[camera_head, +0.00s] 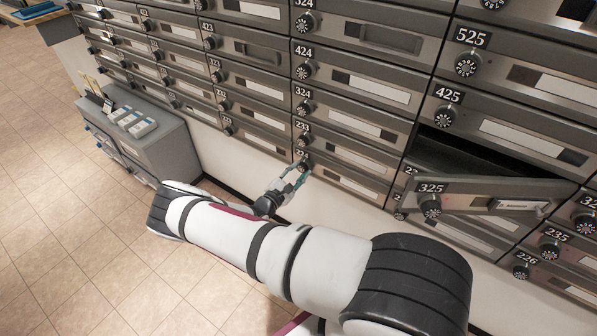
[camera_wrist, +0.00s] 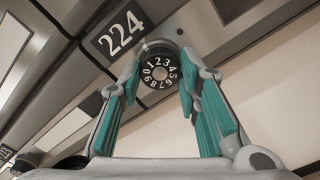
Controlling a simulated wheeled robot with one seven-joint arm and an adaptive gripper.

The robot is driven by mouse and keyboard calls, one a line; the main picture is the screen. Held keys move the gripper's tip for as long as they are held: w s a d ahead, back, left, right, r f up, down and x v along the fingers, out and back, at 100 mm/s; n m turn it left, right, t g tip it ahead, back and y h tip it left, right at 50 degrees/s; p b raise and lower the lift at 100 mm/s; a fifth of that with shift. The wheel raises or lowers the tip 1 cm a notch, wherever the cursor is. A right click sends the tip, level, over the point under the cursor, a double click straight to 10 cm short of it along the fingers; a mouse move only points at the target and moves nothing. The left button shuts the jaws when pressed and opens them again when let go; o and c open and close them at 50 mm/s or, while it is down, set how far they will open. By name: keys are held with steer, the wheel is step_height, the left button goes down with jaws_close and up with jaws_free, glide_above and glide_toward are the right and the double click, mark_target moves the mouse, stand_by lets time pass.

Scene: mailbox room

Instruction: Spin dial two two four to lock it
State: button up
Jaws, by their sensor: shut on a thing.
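The dial of box 224 (camera_wrist: 160,73) is a round black dial with white numbers, seen in the wrist view just below its 224 label (camera_wrist: 121,32). My gripper (camera_wrist: 160,92) has its two teal-padded fingers on either side of this dial, shut on it. In the head view my gripper (camera_head: 301,172) reaches the same dial (camera_head: 303,164) in the bottom row of the mailbox wall. The fingers partly cover the dial there. The box 224 door (camera_head: 345,182) sits flush in the wall.
The door of box 325 (camera_head: 480,193) hangs open to the right, sticking out from the wall. A grey cabinet (camera_head: 160,150) stands on the tiled floor at the left, with open floor (camera_head: 90,240) in front.

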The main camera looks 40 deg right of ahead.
stand_by(0.4)
steer(key=o, duration=1.1)
steer(key=shift+o, duration=0.2)
steer(key=v, duration=1.2)
steer(key=shift+r, duration=0.1)
